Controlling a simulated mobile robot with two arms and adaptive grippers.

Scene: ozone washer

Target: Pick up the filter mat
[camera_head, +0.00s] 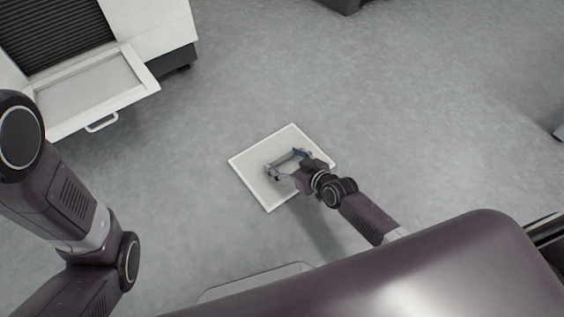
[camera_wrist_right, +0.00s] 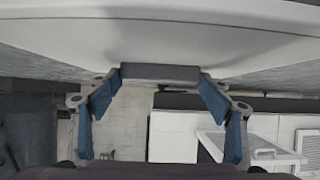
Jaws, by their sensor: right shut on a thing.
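The filter mat (camera_head: 256,163) is a flat pale square with a white rim, near the middle of the head view. My right gripper (camera_head: 288,162) is over its middle and is shut on it. In the right wrist view, a grey bar (camera_wrist_right: 160,73) spans the fingertips of the right gripper, and the white underside or face of the mat (camera_wrist_right: 160,28) fills the top. I cannot tell whether the mat touches the floor. My left arm shows at the left of the head view, but its gripper is out of frame.
A white machine (camera_head: 170,32) with dark slats stands at the upper left. Its framed panel (camera_head: 90,88) with a handle (camera_head: 101,123) is swung open and down. Grey floor (camera_head: 330,75) around the mat is clear. A dark object (camera_head: 342,4) is at the top edge.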

